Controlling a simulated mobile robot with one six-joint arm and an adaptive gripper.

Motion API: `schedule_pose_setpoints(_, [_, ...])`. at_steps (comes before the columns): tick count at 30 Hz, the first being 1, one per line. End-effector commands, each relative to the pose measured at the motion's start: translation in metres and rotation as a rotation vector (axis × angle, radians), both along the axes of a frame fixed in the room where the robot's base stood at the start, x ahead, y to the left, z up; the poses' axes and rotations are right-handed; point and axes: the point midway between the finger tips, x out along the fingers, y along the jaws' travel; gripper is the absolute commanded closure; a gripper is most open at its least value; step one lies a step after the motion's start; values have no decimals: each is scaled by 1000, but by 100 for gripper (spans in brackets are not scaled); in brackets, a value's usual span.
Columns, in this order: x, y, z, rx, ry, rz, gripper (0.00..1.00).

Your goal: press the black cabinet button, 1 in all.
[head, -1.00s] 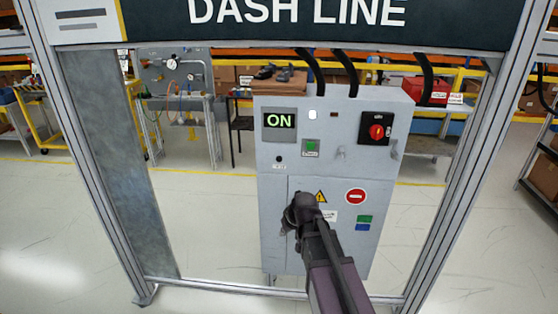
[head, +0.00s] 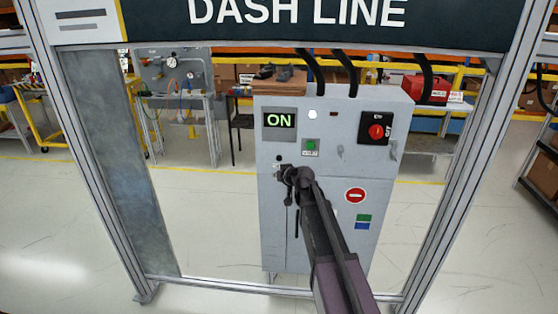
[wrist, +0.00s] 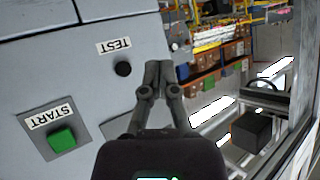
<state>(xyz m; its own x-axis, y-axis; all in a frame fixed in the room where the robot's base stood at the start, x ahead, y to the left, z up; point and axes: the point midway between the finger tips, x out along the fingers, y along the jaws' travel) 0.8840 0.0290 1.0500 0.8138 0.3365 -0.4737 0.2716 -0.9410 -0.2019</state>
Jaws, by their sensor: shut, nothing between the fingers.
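The black button (head: 279,158) is small and round, on the left part of the grey cabinet (head: 270,220) front, below the ON display. In the wrist view the black button (wrist: 123,69) sits beside a TEST label (wrist: 114,46), which appears upside down. My gripper (head: 281,172) is shut and empty, just below the button in the head view. In the wrist view my gripper's fingertips (wrist: 158,66) are right of the button, with a small gap in the picture. I cannot tell how far the tips are from the panel.
A green START button (wrist: 62,137) shows on the cabinet; it also shows in the head view (head: 311,146). A red rotary switch (head: 376,131) is at the upper right. The display (head: 279,121) reads ON, and a white lamp (head: 312,114) is lit. A metal frame (head: 470,150) surrounds the cabinet.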

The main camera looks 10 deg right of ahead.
Motion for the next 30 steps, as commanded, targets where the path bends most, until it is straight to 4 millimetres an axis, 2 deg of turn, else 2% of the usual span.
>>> schedule_pose_setpoints(14, [6, -1, 0, -1, 3, 1, 100])
schedule_pose_setpoints(30, [55, -14, 0, -2, 2, 1, 100])
